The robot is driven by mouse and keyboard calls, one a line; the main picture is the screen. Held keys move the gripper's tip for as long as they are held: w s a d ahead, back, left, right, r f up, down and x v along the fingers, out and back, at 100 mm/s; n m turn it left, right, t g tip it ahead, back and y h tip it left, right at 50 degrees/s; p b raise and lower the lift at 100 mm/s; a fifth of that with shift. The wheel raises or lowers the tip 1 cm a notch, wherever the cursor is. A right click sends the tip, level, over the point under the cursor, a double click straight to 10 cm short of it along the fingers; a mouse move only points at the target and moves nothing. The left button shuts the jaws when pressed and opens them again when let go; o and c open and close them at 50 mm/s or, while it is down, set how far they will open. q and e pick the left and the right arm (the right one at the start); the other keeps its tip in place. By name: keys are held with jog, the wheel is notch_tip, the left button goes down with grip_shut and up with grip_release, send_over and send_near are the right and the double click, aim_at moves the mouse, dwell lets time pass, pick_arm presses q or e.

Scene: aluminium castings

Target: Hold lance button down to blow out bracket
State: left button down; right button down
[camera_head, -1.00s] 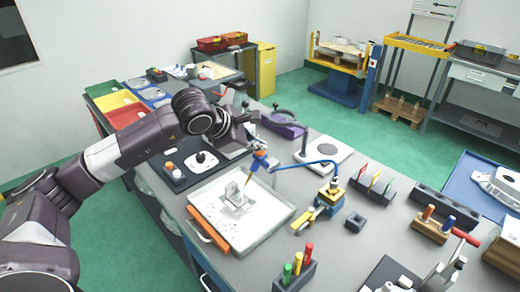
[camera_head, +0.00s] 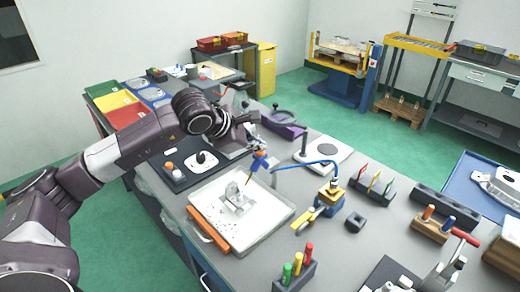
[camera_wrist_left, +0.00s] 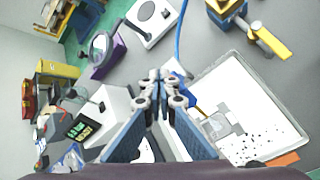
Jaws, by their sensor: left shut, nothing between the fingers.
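The cast bracket (camera_head: 237,193) is a grey piece standing in a white tray (camera_head: 268,226), with dark specks scattered around it; it also shows in the wrist view (camera_wrist_left: 217,124). My left gripper (camera_head: 248,122) is shut and empty, just above and behind the lance. My right gripper is out of view.
A blue hose (camera_head: 308,163) runs from the lance to a yellow and blue fixture (camera_head: 326,200). Marker holders (camera_head: 295,275) stand at the front.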

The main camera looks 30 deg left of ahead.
aim_at(258, 153)
pick_arm(q)
jog(key=shift+r+p, duration=0.45)
jog(key=shift+r, duration=0.55)
jog(key=shift+r+p, duration=1.4)
jog(key=shift+r, duration=1.15)
jog(key=shift+f, duration=0.1)
